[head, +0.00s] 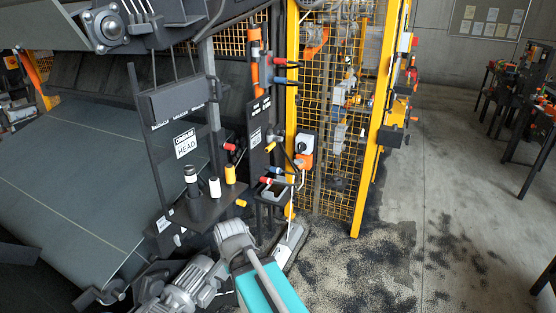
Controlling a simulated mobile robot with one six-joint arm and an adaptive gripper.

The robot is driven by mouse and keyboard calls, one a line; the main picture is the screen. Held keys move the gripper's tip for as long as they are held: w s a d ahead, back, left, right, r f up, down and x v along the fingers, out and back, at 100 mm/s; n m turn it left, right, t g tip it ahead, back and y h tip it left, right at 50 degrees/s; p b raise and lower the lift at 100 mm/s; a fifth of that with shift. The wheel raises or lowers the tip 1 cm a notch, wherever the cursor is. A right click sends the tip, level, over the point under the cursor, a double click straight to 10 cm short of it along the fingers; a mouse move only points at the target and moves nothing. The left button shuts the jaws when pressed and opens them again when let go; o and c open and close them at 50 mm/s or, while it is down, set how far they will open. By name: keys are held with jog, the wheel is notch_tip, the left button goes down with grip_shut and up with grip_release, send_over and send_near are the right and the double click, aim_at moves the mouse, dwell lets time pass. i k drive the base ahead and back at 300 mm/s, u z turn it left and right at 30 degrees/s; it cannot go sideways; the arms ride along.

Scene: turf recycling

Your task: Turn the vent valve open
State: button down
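I cannot tell for certain which part is the vent valve. A dark upright panel (256,139) with a white label carries several small handles. Red-tipped (279,61) and blue-tipped (279,80) handles stick out at its top right. A yellow-tipped handle (271,147) sits lower, and another red-tipped handle (229,146) points left. A grey box with a round knob (304,144) is mounted beside it on the yellow frame, above an orange part (303,161). The lettering on the panel is too small to read. My gripper does not show in the head view.
A yellow mesh guard (327,110) stands behind. A grey motor (180,290) and a grey and teal part (262,285) fill the bottom. Open floor (450,180) with dark crumbs lies right; cluttered tables stand beyond.

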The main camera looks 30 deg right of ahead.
aim_at(271, 146)
jog(key=k, duration=0.65)
jog(key=z, duration=0.35)
jog(key=i, duration=0.95)
jog(key=z, duration=0.55)
jog(key=i, duration=1.15)
jog(key=u, duration=0.35)
